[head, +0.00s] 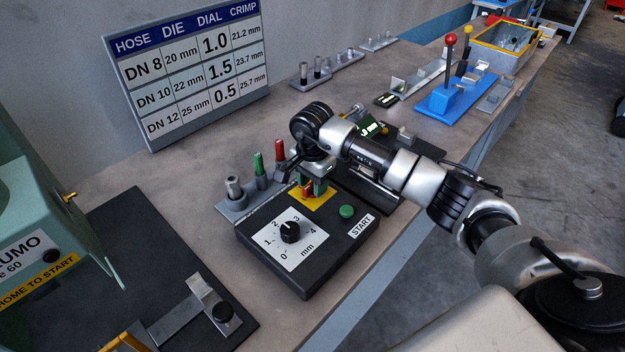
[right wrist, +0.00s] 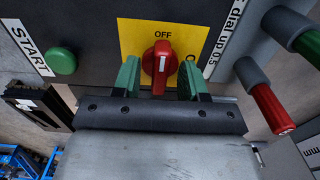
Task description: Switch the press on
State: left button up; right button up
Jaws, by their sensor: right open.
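The press's control box (head: 330,262) is dark, with a white dial, a green START button (head: 347,211) and a yellow switch plate (head: 322,203). The red rotary switch (right wrist: 162,65) sits on that plate (right wrist: 135,38) in the right wrist view. Its white mark lines up with the OFF label above it. Another label at the plate's right is partly hidden by a finger. My right gripper (right wrist: 162,80) is open, its green fingers on either side of the red knob with visible gaps. In the head view my right gripper (head: 314,187) is over the switch. My left gripper is not in view.
A grey holder with green and red-handled pins (head: 259,170) stands just behind the box. The black dial knob (head: 290,232) is in front of the switch. A hose die chart (head: 190,70) leans at the back. The green press machine (head: 40,200) stands at left.

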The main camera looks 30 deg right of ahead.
jog(key=shift+f, duration=0.25)
grip_shut()
